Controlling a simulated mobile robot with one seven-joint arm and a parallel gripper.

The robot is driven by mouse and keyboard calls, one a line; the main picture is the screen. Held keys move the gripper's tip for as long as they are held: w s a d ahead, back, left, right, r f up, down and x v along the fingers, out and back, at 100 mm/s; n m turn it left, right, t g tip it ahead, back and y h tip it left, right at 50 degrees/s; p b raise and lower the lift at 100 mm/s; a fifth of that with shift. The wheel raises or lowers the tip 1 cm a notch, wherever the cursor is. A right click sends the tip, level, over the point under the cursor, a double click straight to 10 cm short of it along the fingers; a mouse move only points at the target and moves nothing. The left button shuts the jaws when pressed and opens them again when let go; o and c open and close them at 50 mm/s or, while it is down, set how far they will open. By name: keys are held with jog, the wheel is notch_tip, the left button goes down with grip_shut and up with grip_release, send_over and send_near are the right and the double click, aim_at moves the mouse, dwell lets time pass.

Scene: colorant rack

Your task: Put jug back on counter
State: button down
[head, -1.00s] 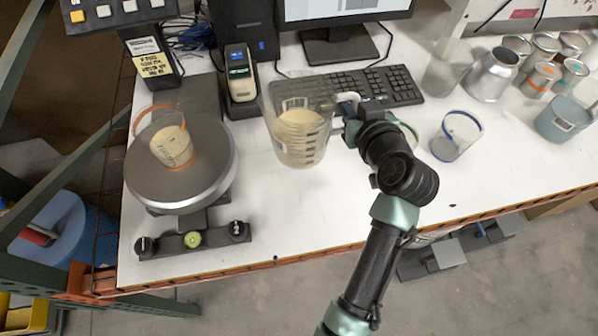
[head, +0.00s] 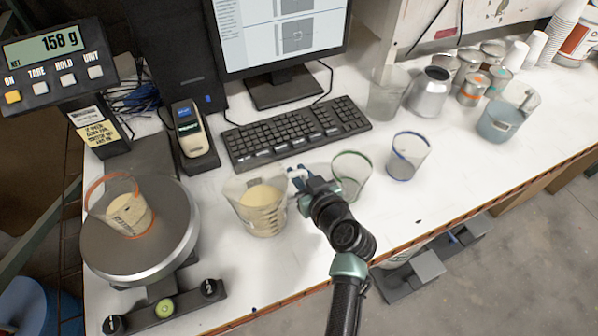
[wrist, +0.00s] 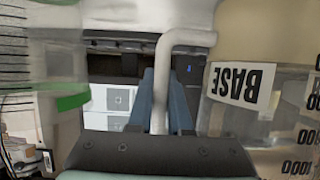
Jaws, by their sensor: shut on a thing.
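The jug (head: 260,212) is clear plastic with cream liquid and printed marks. It is upright over the white counter (head: 330,245), between the scale and the green-rimmed cup. I cannot tell whether its base touches the counter. My gripper (head: 303,180) is at the jug's right side, shut on its handle. In the wrist view the white handle (wrist: 171,85) stands between my two blue fingers, and the jug wall with its "BASE" label (wrist: 243,84) is at the right.
A round scale (head: 172,235) at the left carries an orange-rimmed cup (head: 128,213) of cream liquid; its display (head: 56,44) reads 158 g. A keyboard (head: 295,133) lies behind the jug. Green-rimmed (head: 351,177) and blue-rimmed (head: 408,157) cups stand right of my gripper.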

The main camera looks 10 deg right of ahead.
jog(key=c, duration=1.2)
grip_release()
jog(key=shift+f, duration=0.1)
jog(key=o, duration=0.4)
jog(key=shift+c, duration=0.2)
